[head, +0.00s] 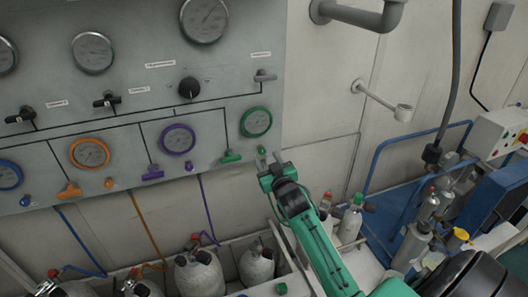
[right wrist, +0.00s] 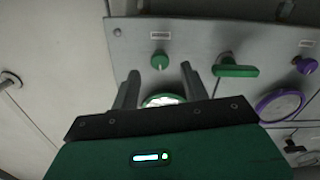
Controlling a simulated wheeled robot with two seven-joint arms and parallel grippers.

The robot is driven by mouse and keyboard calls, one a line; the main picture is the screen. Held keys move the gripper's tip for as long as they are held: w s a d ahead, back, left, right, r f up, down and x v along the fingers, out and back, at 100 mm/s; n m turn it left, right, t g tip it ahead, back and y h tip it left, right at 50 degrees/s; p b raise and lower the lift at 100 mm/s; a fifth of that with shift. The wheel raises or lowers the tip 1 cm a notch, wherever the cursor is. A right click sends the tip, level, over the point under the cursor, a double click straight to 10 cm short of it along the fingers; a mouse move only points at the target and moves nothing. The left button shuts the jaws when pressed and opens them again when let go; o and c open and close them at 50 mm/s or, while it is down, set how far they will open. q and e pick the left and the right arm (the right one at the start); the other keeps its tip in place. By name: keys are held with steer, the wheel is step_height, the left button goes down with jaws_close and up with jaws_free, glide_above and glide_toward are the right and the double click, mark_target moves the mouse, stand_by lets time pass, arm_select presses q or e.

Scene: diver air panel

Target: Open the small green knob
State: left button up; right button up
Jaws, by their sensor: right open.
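The small green knob (head: 261,150) is at the lower right of the grey panel, right of the green lever handle (head: 231,157) and below the green-rimmed gauge (head: 256,122). My right gripper (head: 269,160) is open at the panel's lower right corner, close to the knob. In the right wrist view the small green knob (right wrist: 159,60) appears just beyond the gap between the two spread fingers (right wrist: 159,80). Nothing is seen between the fingers except the panel and part of the green gauge (right wrist: 162,100). I cannot tell whether a finger touches the knob. My left gripper is not in view.
The green lever (right wrist: 236,70) is beside the right-hand finger in the right wrist view. A purple knob (right wrist: 305,65) and purple gauge (right wrist: 280,105) lie farther right. Grey cylinders (head: 256,266) stand below the panel. A blue rail frame (head: 385,150) is at right.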

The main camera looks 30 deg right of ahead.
mark_target(263, 153)
steer(key=shift+p+x, duration=0.4)
steer(key=shift+x, duration=1.55)
steer(key=c, duration=1)
